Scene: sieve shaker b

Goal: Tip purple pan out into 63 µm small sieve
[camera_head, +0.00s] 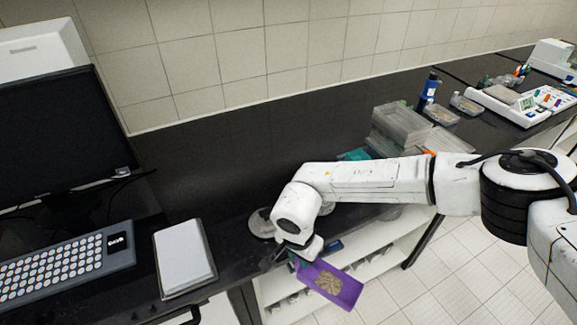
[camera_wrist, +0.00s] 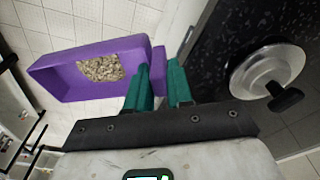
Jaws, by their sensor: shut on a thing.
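The purple pan (camera_head: 345,292) holds a heap of tan granules (camera_head: 329,282) and hangs out past the front edge of the bench. In the wrist view the purple pan (camera_wrist: 50,82) extends to the left with the granules (camera_wrist: 101,68) in it. My gripper (camera_head: 297,262) is shut on the pan's short purple handle; its green fingers (camera_wrist: 159,84) show on both sides of it. A round metal piece (camera_wrist: 265,68) with a dark knob lies on the bench to the right; I cannot tell if it is a sieve. No 63 µm label is readable.
The black bench (camera_head: 205,120) carries a keyboard (camera_head: 60,265), a monitor (camera_head: 60,140) and a white pad (camera_head: 184,257). Clear stacked boxes (camera_head: 402,124) and a blue bottle (camera_head: 430,86) stand behind my arm. White shelves (camera_head: 275,290) lie under the bench.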

